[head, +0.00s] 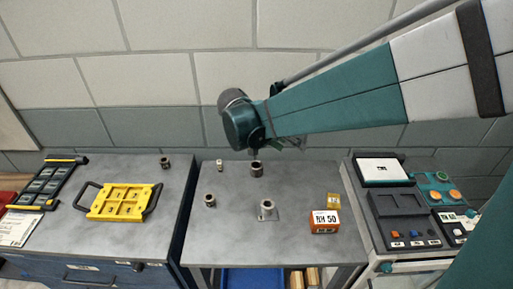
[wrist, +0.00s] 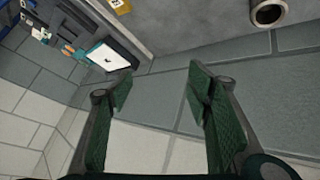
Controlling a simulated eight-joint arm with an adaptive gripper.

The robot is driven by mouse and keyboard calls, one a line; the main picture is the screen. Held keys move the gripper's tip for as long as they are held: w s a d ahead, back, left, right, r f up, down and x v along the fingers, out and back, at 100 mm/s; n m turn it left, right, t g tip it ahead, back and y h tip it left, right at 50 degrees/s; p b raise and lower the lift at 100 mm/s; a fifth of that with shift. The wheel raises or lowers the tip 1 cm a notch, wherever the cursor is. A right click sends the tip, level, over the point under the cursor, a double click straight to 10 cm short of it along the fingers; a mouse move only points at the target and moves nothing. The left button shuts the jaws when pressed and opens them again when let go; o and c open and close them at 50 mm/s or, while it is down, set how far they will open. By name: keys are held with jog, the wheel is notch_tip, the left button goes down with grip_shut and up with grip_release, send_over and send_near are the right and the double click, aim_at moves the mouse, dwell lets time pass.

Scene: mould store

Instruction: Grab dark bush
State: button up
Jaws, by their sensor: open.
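Several bushes stand upright. A dark-looking bush (head: 257,169) stands near the back edge of the middle table, just below my gripper (head: 256,147). Another dark bush (head: 164,162) stands at the back of the left cabinet. I cannot tell for sure which is darkest. In the wrist view, my gripper (wrist: 162,80) is open with nothing between its fingers, over the wall and table edge. A hollow bush (wrist: 268,12) shows there at the upper right, apart from the fingers and cut by the frame.
A flanged grey part (head: 268,210), a small pale pin (head: 220,165), an orange box (head: 324,221) and a yellow block (head: 333,201) share the middle table (head: 230,240). A yellow tray (head: 119,201) lies left. A control console (head: 400,215) stands right. The wall is close behind.

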jog(key=w+a+f+m+h+b, duration=0.3)
jog(key=w+a+f, duration=0.2)
jog(key=a+f, duration=0.35)
jog(key=m+t+h+b, duration=0.1)
jog(key=m+h+b, duration=0.1)
jog(key=m, duration=0.1)
send_near(257, 166)
jog(key=shift+s+d+r, duration=0.25)
jog(key=shift+d+r, duration=0.25)
jog(key=shift+d, duration=0.1)
jog(key=shift+s+d+r, duration=0.2)
jog(key=shift+d+r, duration=0.35)
jog(key=shift+d, duration=0.05)
jog(key=shift+a+f, duration=0.35)
jog(key=shift+a, duration=0.05)
jog(key=shift+b+x, duration=0.35)
jog(key=shift+x, duration=0.95)
jog(key=shift+d, duration=0.1)
jog(key=shift+b+x, duration=0.8)
jog(key=shift+x, duration=1.75)
jog(key=shift+s+f, duration=0.1)
